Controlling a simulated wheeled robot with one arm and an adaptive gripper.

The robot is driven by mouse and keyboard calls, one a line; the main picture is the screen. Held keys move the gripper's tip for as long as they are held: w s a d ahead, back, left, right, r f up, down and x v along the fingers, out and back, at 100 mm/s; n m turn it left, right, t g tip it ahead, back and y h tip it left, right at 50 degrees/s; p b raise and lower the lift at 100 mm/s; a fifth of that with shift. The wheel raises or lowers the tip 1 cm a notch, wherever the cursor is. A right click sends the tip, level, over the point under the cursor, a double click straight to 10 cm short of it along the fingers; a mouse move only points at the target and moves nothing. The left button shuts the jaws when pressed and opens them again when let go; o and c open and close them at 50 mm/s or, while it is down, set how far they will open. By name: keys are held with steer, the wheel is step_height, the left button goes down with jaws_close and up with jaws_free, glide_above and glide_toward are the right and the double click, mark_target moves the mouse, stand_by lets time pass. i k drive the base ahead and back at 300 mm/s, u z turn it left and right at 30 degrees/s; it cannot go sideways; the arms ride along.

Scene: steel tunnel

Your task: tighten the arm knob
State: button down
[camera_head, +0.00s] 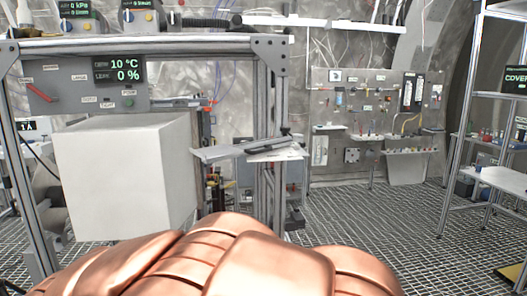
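I cannot pick out the arm knob for certain in the head view. A grey, flat, arm-like piece with a dark bar on it (245,149) sticks out beside the upright of a metal frame, right of a large white box (125,180). Any knob on it is too small to tell. My gripper is not in view.
The metal frame (150,46) stands around the white box, with a control panel (88,84) reading 10 °C and 0 % above it. A pegboard (375,100) stands at the back. A shelf rack (464,120) is at right. The grated floor (385,235) between is clear.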

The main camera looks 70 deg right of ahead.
mark_target(284, 130)
steer(key=z, duration=0.55)
steer(key=i, duration=0.35)
steer(key=z, duration=2.05)
steer(key=k, duration=1.25)
steer(key=u, duration=0.75)
steer(key=i, duration=1.3)
steer(key=z, duration=0.25)
